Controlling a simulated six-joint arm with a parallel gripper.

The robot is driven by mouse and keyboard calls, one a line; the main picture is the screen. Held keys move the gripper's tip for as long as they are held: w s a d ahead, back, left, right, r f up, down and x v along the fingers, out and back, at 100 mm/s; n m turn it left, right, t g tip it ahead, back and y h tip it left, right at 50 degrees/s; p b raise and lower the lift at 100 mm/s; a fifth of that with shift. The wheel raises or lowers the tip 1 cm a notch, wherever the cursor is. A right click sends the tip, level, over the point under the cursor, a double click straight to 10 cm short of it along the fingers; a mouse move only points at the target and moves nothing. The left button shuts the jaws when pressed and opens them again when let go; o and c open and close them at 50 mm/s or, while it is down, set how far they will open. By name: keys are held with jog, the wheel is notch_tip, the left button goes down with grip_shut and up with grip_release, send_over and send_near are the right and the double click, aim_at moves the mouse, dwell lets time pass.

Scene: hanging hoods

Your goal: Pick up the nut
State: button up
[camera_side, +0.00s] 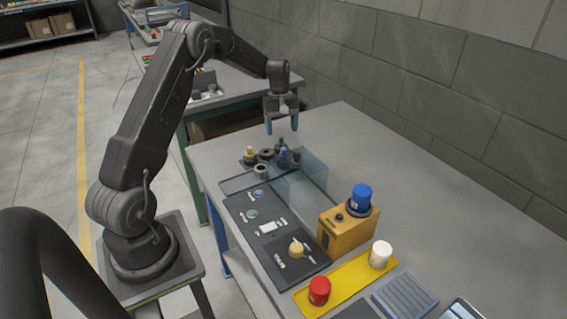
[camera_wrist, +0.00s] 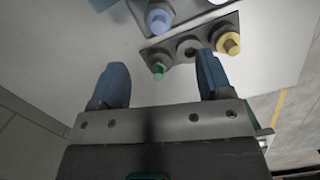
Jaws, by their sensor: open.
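My gripper (camera_side: 282,125) is open and empty above the far end of the table, with its two blue fingers pointing down. I cannot tell which small part is the nut. In the wrist view, my gripper (camera_wrist: 161,78) shows its open fingers.
A clear box-like hood (camera_side: 302,187) stands close beside the holders. A dark control panel (camera_side: 262,215) lies nearer. The table's right side is clear.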

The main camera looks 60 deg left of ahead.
jog(key=f, duration=0.4)
jog(key=shift+d+f, duration=0.4)
jog(key=shift+s+d+f, duration=0.1)
jog(key=shift+d+f, duration=0.1)
jog(key=shift+f, duration=0.65)
jog(key=shift+s+d+f, duration=0.1)
jog(key=shift+d+f, duration=0.1)
jog(key=shift+f, duration=0.7)
jog(key=shift+s+d+f, duration=0.1)
jog(key=shift+d+f, duration=0.1)
jog(key=shift+f, duration=0.65)
jog(key=shift+c, duration=0.2)
jog(key=c, duration=1)
jog(key=shift+r, duration=0.1)
jog(key=shift+c, duration=0.4)
jog(key=shift+r, duration=0.1)
